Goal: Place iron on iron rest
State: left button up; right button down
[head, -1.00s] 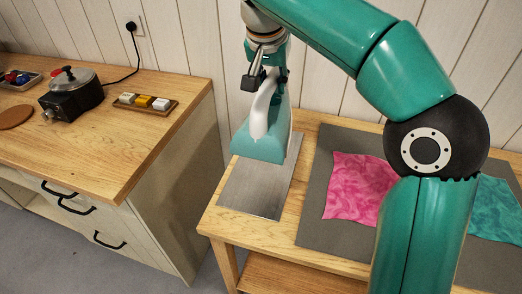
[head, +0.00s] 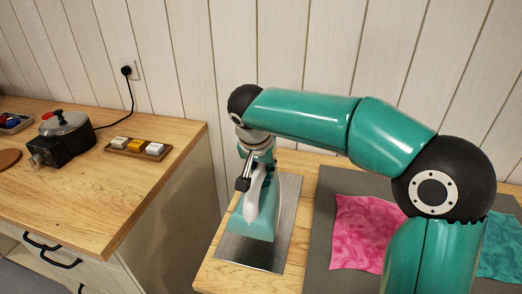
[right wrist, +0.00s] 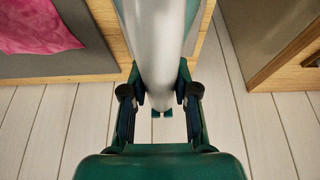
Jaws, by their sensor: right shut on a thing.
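The iron (head: 262,218) has a teal body and a pale handle. My right gripper (head: 246,176) is shut on its handle, which also shows between the fingers (right wrist: 158,105) in the right wrist view as a pale, rounded shape (right wrist: 160,45). The iron rest (head: 286,215) looks like a flat metal plate at the left end of the wooden table. The iron is over the left and middle part of the plate and hides some of it. I cannot tell whether its underside touches the plate. My left gripper is not in view.
A grey mat (head: 322,240) with pink cloth (head: 362,230) and teal cloth (head: 499,250) lies right of the plate. A gap separates the table from a wooden counter (head: 95,190) at left, which holds a black pot heater (head: 62,148) and a small tray of blocks (head: 137,147).

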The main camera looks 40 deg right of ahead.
aim_at(258, 172)
jog(key=shift+f, duration=3.1)
jog(key=c, duration=0.9)
grip_release()
jog(key=shift+f, duration=0.1)
jog(key=v, duration=1.2)
jog(key=shift+s, duration=0.1)
